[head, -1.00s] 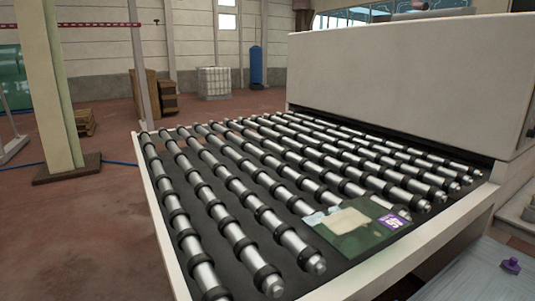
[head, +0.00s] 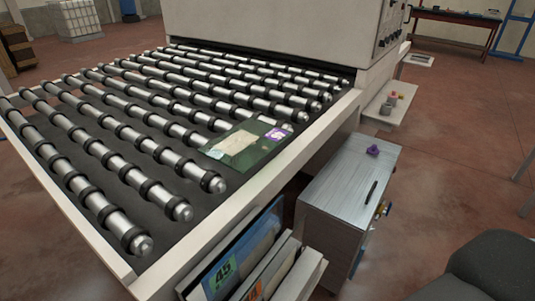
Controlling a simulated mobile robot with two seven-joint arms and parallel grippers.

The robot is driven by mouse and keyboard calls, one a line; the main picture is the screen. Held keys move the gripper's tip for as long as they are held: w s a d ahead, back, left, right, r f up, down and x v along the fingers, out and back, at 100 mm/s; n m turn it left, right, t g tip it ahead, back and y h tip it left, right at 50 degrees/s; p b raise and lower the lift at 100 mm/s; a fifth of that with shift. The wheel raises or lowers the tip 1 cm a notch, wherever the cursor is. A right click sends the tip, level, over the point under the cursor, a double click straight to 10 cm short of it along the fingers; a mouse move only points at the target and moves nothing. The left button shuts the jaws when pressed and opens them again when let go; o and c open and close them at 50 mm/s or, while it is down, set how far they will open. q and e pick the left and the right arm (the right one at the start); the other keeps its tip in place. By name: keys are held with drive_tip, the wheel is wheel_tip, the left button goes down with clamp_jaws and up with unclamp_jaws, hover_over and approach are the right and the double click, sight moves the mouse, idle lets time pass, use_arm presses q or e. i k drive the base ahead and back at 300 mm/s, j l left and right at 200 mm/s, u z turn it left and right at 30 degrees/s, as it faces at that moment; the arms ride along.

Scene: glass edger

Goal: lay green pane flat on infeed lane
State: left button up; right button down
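A dark green pane (head: 262,157) with a pale patch and a purple label lies on the near right edge of the roller lane (head: 130,190). It looks flat and covers the ends of some rollers. I cannot tell exactly how it rests on the rollers and the frame. The lane's silver rollers with black rings lead back to a large white machine housing (head: 260,35). Neither of my grippers is in view.
A rack (head: 290,278) with upright panes, one labelled 45 in green, stands before the lane. Right of it is a grey cabinet (head: 340,190) with a purple knob-like item (head: 373,150) and a dark rod on top.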

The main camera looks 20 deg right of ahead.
sight(240, 148)
drive_tip(key=k, duration=0.6)
drive_tip(key=u, duration=1.45)
drive_tip(key=k+l, duration=0.1)
drive_tip(key=l, duration=0.4)
drive_tip(key=k+l, duration=0.1)
drive_tip(key=l, duration=0.35)
drive_tip(key=k+l, duration=0.1)
drive_tip(key=l, duration=0.4)
drive_tip(key=k+l, duration=0.1)
drive_tip(key=l, duration=0.4)
drive_tip(key=k+l, duration=0.1)
drive_tip(key=l, duration=0.35)
